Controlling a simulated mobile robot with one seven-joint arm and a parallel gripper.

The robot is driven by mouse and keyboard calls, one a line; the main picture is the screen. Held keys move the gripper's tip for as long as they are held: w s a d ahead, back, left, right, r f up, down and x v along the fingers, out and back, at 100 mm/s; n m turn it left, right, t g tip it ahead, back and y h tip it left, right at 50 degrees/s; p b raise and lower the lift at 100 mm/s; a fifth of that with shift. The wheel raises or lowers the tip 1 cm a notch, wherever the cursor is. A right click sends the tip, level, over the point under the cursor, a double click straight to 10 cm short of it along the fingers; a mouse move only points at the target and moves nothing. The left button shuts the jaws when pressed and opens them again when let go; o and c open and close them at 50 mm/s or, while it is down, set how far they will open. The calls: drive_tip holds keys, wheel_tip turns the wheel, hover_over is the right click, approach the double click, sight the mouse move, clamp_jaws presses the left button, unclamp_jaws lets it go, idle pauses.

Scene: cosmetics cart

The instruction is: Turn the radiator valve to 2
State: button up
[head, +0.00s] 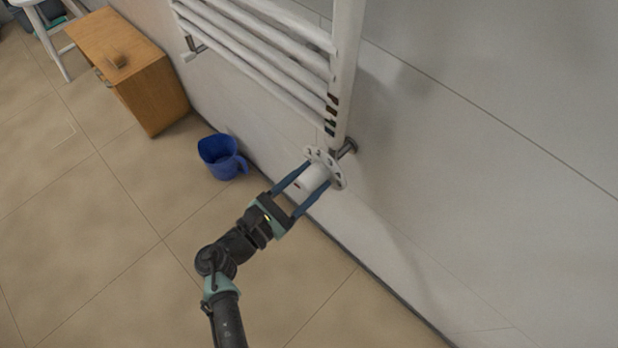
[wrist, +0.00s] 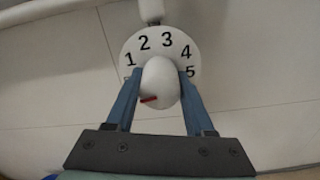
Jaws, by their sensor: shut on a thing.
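The radiator valve has a white round knob (wrist: 160,76) in front of a white dial plate (wrist: 152,38) marked 1 to 5. In the wrist view the 2 is at the upper left and the 5 is partly covered by a finger. A red mark (wrist: 149,99) on the knob is at its lower left, below the 1 and away from the 2. My gripper (wrist: 156,78) is shut on the knob, one blue finger on each side. In the head view the knob (head: 313,178) sits between the fingers, with the dial plate (head: 337,172) behind it.
The white towel radiator (head: 270,50) hangs on the wall above the valve. A blue mug-shaped bucket (head: 221,156) stands on the floor left of the valve. A wooden cabinet (head: 157,96) and a white stool (head: 50,42) are farther left. The floor around my arm is clear.

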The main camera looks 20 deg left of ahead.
clamp_jaws()
drive_tip(key=shift+m, duration=0.3)
drive_tip(key=m+b, duration=0.1)
drive_tip(key=m, duration=0.2)
drive_tip(key=shift+f, duration=0.15)
drive_tip(key=m+b, duration=0.2)
drive_tip(key=m, duration=0.2)
drive_tip(key=shift+b, duration=0.35)
drive_tip(key=m+b, duration=0.2)
drive_tip(key=m, duration=0.2)
drive_tip(key=shift+m+b, duration=0.35)
drive_tip(key=shift+m, duration=0.05)
drive_tip(key=shift+m+b, duration=1.1)
drive_tip(key=shift+m, duration=0.6)
